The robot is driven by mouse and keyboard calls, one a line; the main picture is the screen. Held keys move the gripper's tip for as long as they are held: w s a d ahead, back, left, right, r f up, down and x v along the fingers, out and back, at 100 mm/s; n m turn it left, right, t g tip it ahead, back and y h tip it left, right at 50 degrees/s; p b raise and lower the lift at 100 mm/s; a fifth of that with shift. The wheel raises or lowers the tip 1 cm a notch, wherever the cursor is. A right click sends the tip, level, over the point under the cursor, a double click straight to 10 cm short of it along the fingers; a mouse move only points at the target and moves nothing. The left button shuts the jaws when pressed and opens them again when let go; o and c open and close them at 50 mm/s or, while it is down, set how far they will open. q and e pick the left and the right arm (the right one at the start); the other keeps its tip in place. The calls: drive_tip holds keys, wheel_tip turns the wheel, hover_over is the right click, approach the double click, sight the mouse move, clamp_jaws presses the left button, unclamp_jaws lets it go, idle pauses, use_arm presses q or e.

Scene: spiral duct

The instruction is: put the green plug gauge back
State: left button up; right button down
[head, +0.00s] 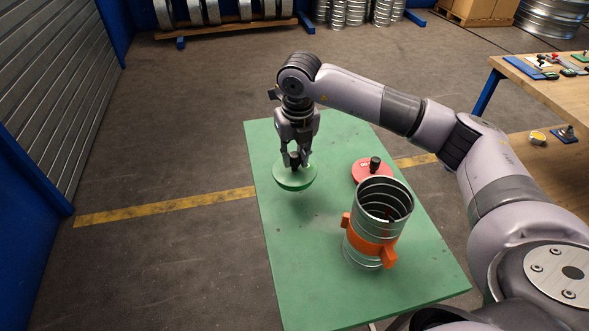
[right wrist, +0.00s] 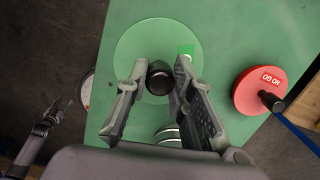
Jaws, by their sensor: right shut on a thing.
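The green plug gauge (head: 290,181) is a round green disc with a black knob. My right gripper (head: 294,160) is shut on it by the knob, over the far left part of the green table (head: 290,240). I cannot tell whether the disc touches the table top. In the right wrist view, the fingers (right wrist: 158,88) stand on both sides of the black knob (right wrist: 158,70) above the green disc (right wrist: 135,48). What looks like my left gripper (right wrist: 57,113) shows small at the left of that view; its jaws are unclear.
A red NO GO gauge (head: 366,174) with a black knob sits right of the green one. An upright spiral duct (head: 370,215) with an orange clamp (head: 368,245) stands nearer on the table. A wooden workbench (head: 555,95) holds small tools at right. The near left table top is clear.

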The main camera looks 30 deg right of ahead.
sight(295, 170)
wheel_tip(295, 170, down, 6)
drive_tip(key=shift+p, duration=0.7)
drive_tip(key=shift+f, duration=0.2)
drive_tip(key=shift+f, duration=0.2)
drive_tip(key=c, duration=1.4)
unclamp_jaws()
drive_tip(key=shift+r, duration=0.1)
